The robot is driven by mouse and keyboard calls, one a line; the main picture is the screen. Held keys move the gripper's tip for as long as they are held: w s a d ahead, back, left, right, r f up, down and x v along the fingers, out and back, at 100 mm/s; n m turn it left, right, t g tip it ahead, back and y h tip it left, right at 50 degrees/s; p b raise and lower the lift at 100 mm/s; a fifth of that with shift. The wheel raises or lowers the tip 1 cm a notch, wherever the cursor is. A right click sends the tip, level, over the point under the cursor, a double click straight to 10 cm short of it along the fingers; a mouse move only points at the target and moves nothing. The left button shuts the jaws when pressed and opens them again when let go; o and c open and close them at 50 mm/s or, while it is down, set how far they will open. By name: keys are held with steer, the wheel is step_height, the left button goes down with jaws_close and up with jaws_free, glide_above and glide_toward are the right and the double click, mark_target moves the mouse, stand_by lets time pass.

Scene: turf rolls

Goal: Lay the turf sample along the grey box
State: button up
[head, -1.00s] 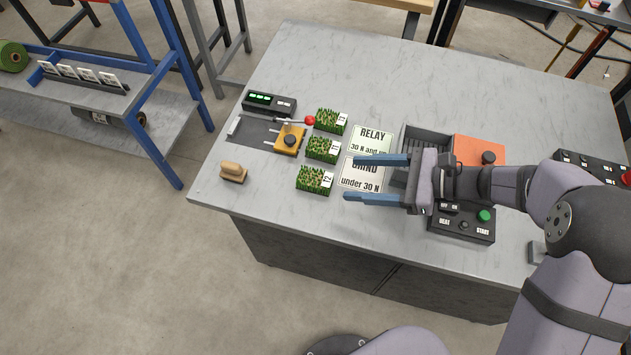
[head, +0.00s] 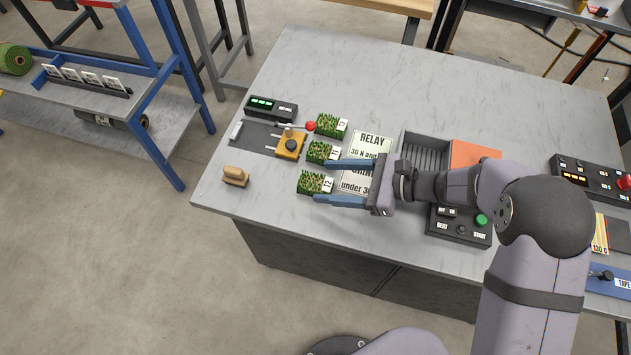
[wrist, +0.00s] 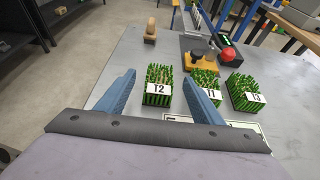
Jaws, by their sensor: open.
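Three green turf samples stand in a column on the table: T2 (head: 312,184) nearest, T1 (head: 321,152) in the middle and T3 (head: 331,125) farthest. In the wrist view T2 (wrist: 158,86) shows between the fingertips, with T1 (wrist: 203,86) and T3 (wrist: 246,95) to its right. My gripper (head: 320,181) is open and empty, its fingers pointing left toward T2; the upper finger overlaps the view of T1. I cannot tell whether T2 is between the fingers or just beyond them. A grey open box (head: 428,142) with a ribbed floor is right of the cards.
Beside the samples is a yellow-clamp fixture (head: 290,146) with a red knob. A RELAY card (head: 372,143) and a second card lie under my gripper. An orange pad (head: 475,154) adjoins the grey box. The table's back is clear.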

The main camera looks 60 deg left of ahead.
mark_target(312, 180)
steer(key=p+x, duration=0.1)
steer(key=x, duration=0.4)
steer(key=c, duration=1.3)
steer(key=shift+r, duration=0.1)
steer(key=shift+r+b, duration=0.85)
steer(key=shift+r, duration=4.1)
steer(key=shift+w, duration=0.1)
